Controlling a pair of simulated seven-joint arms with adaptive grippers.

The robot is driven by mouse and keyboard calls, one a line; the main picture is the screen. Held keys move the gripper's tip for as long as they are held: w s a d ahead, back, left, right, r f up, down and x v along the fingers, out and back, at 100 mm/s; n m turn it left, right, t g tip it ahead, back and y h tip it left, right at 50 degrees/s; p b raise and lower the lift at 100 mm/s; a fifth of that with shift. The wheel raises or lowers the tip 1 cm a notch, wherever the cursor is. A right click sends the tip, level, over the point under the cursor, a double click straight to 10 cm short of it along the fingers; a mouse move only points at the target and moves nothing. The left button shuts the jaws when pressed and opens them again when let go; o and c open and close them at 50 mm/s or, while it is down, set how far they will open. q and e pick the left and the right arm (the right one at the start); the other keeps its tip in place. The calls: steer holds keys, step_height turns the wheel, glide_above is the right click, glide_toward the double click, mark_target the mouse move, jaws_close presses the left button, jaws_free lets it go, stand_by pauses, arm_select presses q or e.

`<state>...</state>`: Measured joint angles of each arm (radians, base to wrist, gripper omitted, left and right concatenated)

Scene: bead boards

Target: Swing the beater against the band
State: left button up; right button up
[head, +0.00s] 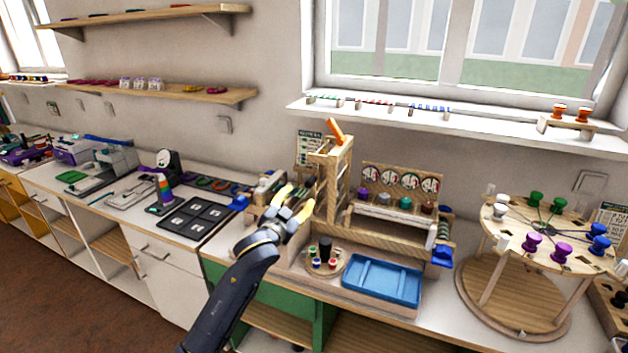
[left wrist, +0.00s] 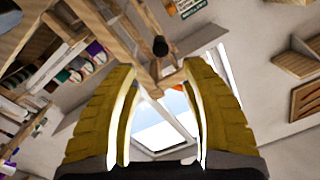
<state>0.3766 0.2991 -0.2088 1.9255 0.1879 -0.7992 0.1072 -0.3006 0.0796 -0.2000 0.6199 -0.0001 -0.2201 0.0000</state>
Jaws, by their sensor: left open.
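My left gripper (head: 292,206) has yellow fingers and is open, in front of a wooden tower frame (head: 333,180) on the counter. It also shows in the left wrist view (left wrist: 159,110), its fingers spread with nothing between them. Beyond the fingertips in that view is a dark rounded knob (left wrist: 160,46) among wooden bars; it may be the beater, but I cannot tell for sure. An orange piece (head: 336,131) sits tilted on top of the tower. I cannot make out the band. My right gripper is not in view.
A blue tray (head: 382,281) and a small round board with pegs (head: 325,262) lie in front of the tower. A rack with round dials (head: 400,180) stands to its right. A round wooden stand with coloured spools (head: 545,236) is further right. A black panel (head: 196,218) lies left.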

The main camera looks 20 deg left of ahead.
mark_target(313, 179)
arm_select(q)
steer(key=w, duration=0.9)
steer(key=w+d, duration=0.1)
steer(key=w, duration=0.3)
steer(key=shift+w, duration=0.15)
